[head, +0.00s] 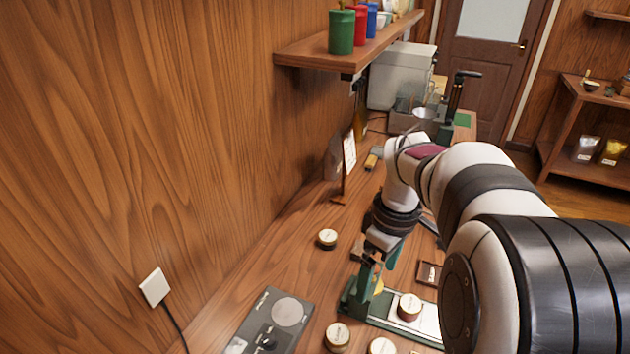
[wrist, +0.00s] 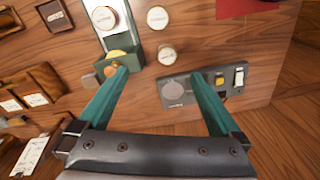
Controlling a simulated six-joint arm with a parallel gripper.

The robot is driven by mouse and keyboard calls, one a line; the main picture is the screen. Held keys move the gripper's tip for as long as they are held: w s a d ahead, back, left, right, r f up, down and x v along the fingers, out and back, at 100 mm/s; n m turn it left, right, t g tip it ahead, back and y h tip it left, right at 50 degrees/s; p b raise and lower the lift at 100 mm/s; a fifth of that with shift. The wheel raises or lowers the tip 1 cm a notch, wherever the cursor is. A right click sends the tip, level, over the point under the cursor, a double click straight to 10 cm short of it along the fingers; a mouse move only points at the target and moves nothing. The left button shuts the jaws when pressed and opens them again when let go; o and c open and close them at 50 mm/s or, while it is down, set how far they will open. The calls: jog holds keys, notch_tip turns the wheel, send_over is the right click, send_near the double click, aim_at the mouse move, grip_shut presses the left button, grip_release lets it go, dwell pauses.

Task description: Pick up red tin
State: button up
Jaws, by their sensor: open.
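A tin with a pale lid and a dark reddish side (head: 409,307) stands on the white plate of a green-ended device; its lid shows at the top of the wrist view (wrist: 105,18). It may be the red tin; the labels are too small to read. A bright red canister (head: 361,26) also stands on the wall shelf. My gripper (wrist: 160,74) is open and empty, its teal fingers spread wide. In the head view my gripper (head: 378,266) is over the counter, behind and left of the reddish-sided tin, not touching it.
Pale-lidded tins stand at the front (head: 337,337) (head: 382,346), and another (head: 327,238) near the wall. A grey scale (head: 270,322) lies front left. The green-ended device (wrist: 132,48) holds something yellow near one fingertip. Dark wooden trays (wrist: 38,85) are at left in the wrist view.

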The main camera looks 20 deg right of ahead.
aim_at(411, 303)
jog(key=w+d+f+n, duration=0.1)
jog(key=d+f+n, duration=0.2)
jog(key=d, duration=0.4)
jog(key=w+d+f+n, duration=0.2)
jog(key=d+n, duration=0.1)
jog(key=d, duration=0.4)
jog(key=shift+h, duration=0.3)
jog(key=f, duration=1)
jog(key=a+f, duration=0.1)
jog(key=f, duration=0.4)
jog(key=shift+s+f, duration=0.3)
jog(key=shift+f, duration=0.1)
jog(key=c, duration=1.4)
